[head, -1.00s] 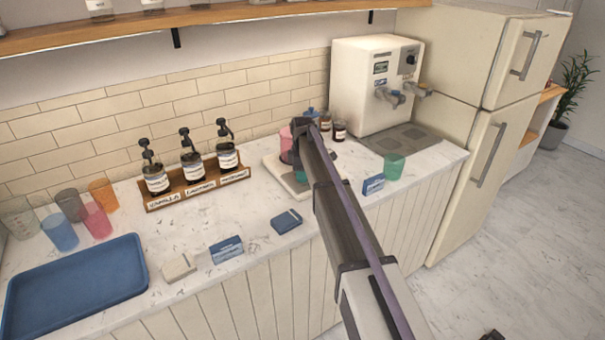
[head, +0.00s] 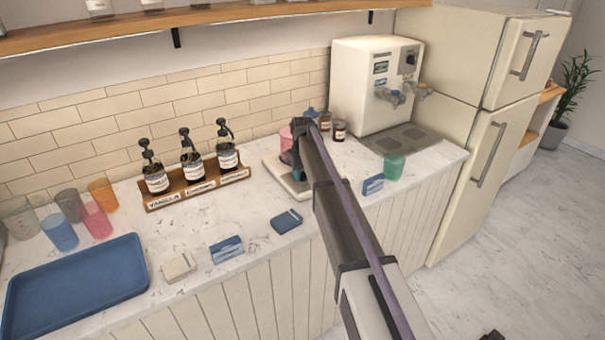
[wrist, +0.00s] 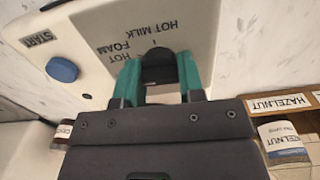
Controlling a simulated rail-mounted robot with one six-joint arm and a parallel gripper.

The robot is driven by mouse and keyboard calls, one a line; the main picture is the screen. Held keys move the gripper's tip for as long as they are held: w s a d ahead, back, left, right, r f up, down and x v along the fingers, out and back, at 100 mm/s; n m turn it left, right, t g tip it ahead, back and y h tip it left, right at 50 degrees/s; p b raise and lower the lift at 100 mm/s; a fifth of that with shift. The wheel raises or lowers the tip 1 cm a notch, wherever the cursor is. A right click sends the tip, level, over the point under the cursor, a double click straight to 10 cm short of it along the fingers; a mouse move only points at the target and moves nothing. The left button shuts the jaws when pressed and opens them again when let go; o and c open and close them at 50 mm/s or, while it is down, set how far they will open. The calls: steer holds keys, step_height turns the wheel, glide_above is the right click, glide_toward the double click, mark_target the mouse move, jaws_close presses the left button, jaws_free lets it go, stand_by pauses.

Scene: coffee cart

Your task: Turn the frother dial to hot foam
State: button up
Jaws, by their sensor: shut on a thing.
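The frother is the white unit on the counter, and its base (head: 272,166) shows beside my arm in the head view. Which label the dial points to cannot be told. In the head view my gripper (head: 293,159) is mostly hidden behind my arm, and so is the dial.
A pink cup (head: 286,139) stands at the frother. Behind it are dark jars (head: 339,130) and a white dispenser (head: 363,90). A green cup (head: 393,167) stands right, and a syrup rack (head: 199,190) left. A blue tray (head: 75,285) lies at the front left.

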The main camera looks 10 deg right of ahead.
steer(key=m, duration=0.5)
stand_by(0.5)
steer(key=o, duration=0.9)
steer(key=shift+o, duration=0.2)
step_height(320, 180, up, 11)
steer(key=p, duration=1)
steer(key=shift+p, duration=0.4)
steer(key=shift+f, duration=0.1)
